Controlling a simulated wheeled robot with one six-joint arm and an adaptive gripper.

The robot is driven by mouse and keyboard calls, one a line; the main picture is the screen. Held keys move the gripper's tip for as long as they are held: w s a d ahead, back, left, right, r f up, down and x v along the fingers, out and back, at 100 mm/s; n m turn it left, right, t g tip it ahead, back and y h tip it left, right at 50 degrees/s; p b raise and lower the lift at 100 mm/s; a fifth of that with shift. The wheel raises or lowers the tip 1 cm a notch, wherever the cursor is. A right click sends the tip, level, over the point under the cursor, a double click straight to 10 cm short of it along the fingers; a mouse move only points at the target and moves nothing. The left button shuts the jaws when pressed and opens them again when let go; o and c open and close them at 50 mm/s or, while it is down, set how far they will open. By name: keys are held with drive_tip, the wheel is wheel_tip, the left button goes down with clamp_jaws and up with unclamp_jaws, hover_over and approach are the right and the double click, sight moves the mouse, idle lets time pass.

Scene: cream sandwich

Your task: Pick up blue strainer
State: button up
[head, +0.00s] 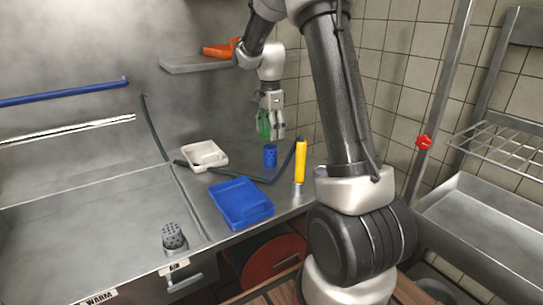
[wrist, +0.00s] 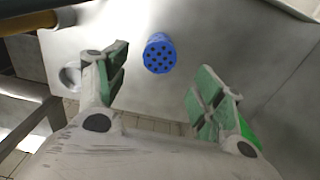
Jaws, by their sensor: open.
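The blue strainer (head: 270,155) is a small upright cup with dark holes, standing on the steel counter behind the blue tray. In the wrist view the blue strainer (wrist: 159,54) shows its perforated face, between and beyond my fingertips. My gripper (head: 271,124) is above the strainer in the head view, pointing down and apart from it. In the wrist view my gripper (wrist: 160,88) is open and empty, with green pads on both fingers.
A blue tray (head: 241,204) and a white tray (head: 204,156) lie on the counter. A yellow-handled tool (head: 300,162) stands right of the strainer, near the counter's edge. A grey perforated cup (head: 172,237) stands at the front left. A steel shelf (head: 196,65) hangs behind.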

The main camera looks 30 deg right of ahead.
sight(270, 147)
drive_tip(key=shift+m, duration=0.6)
drive_tip(key=shift+f, duration=0.35)
wheel_tip(270, 147, down, 7)
drive_tip(key=shift+f, duration=0.1)
drive_tip(key=c, duration=1.1)
